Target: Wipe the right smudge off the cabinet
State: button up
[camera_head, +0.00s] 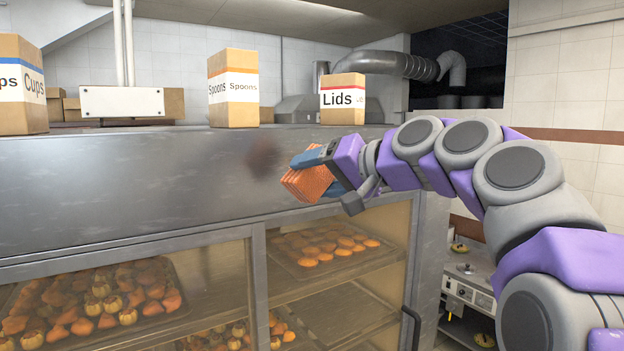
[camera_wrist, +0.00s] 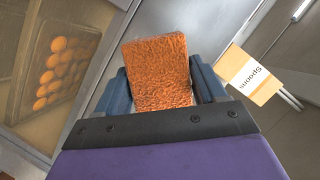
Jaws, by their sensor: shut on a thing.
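My gripper (camera_head: 318,172) is shut on an orange sponge (camera_head: 306,184). The sponge also shows in the wrist view (camera_wrist: 158,74), between the two blue fingers. The cabinet (camera_head: 130,185) has a grey metal upper panel above glass doors. A dark brown smudge (camera_head: 265,158) is on that panel, just left of the sponge in the head view. I cannot tell whether the sponge touches the panel. No smudge can be made out in the wrist view, where the sponge and gripper cover much of the panel.
Boxes marked Cups (camera_head: 22,85), Spoons (camera_head: 233,88) and Lids (camera_head: 343,99) stand on the cabinet top. Behind the glass are trays of pastries (camera_head: 325,246). A dark door handle (camera_head: 411,328) is at the lower right of the cabinet.

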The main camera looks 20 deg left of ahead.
jog(key=shift+a, duration=0.2)
jog(key=shift+w+a, duration=0.1)
jog(key=shift+w, duration=0.05)
jog(key=w+a+r+p, duration=0.1)
jog(key=w+a+p, duration=0.3)
jog(key=a+p, duration=0.1)
jog(key=shift+w+r, duration=0.15)
jog(key=shift+r, duration=0.2)
dwell(0.4)
jog(key=shift+w+a+p, duration=0.6)
jog(key=shift+a+p, duration=0.1)
jog(key=shift+p, duration=0.05)
dwell(0.7)
jog(key=shift+d, duration=0.1)
jog(key=w+d, duration=0.1)
jog(key=w+d+p, duration=0.1)
jog(key=w, duration=0.1)
jog(key=shift+d, duration=0.25)
